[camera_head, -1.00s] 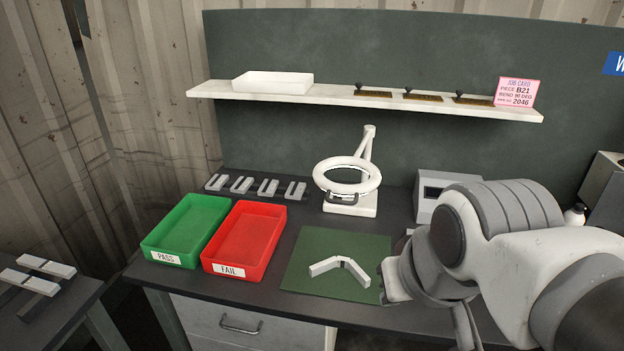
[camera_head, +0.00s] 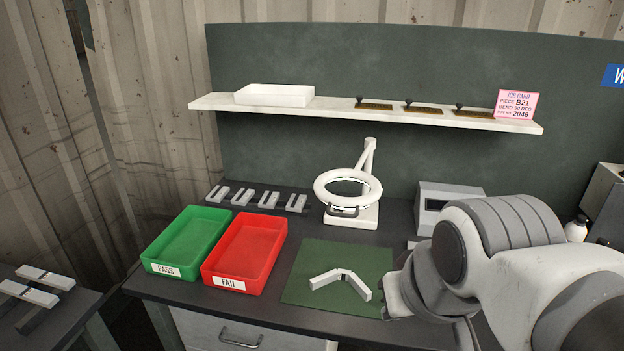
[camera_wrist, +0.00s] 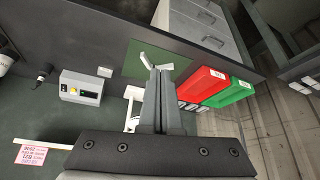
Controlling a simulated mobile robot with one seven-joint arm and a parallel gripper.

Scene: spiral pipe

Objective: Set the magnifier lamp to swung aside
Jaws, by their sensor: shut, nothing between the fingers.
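The white magnifier lamp (camera_head: 348,188) stands at the back middle of the bench, with its ring head in front of its post, over its square base, and a dark handle at the ring's front. In the wrist view the lamp (camera_wrist: 132,98) is partly hidden behind my fingers. My gripper (camera_wrist: 160,70) is shut and empty in the wrist view, apart from the lamp.
A bent white piece (camera_head: 342,282) lies on the green mat (camera_head: 310,262). Green PASS (camera_head: 165,268) and red FAIL (camera_head: 222,282) trays stand left of it. A grey box (camera_head: 447,195) stands right of the lamp. A shelf (camera_head: 330,108) runs above the bench.

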